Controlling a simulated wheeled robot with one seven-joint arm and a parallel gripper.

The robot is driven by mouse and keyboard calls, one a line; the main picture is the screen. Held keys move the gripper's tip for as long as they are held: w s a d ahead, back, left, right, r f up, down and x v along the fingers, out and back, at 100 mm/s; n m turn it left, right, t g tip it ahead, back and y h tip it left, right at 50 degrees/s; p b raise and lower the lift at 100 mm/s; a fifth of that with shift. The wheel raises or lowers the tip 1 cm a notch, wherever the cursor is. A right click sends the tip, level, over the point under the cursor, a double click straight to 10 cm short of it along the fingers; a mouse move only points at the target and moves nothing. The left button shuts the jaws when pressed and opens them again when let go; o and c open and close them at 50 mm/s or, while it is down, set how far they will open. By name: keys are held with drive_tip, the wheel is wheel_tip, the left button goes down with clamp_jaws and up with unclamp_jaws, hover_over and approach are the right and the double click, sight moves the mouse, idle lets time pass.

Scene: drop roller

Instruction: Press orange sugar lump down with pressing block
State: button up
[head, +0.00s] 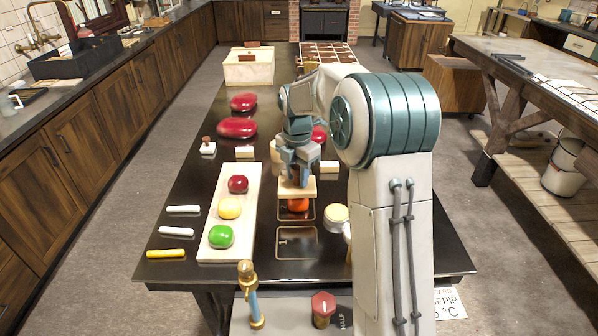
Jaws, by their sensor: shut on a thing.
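The orange sugar lump (298,205) sits in a framed square on the dark table, right of the white board. Its upper part is hidden by the pressing block (309,187), a pale flat block with a dark upright handle. My gripper (297,172) is shut on the handle and holds the block level, directly over the lump. Block and lump look very close; I cannot tell whether they touch.
A white board (213,246) at left carries a red lump (238,184), a yellow lump (230,207) and a green lump (221,236). An empty marked square (296,243) lies in front. A round pale-topped pot (335,216) stands close at right.

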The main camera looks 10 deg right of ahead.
sight(298, 166)
drive_tip(key=shift+f, duration=0.6)
drive_tip(key=shift+f+b, duration=0.7)
drive_tip(key=shift+f, duration=0.1)
idle(0.4)
drive_tip(key=shift+r, duration=0.15)
wheel_tip(298, 166, up, 7)
drive_tip(key=p, duration=0.6)
idle(0.4)
idle(0.4)
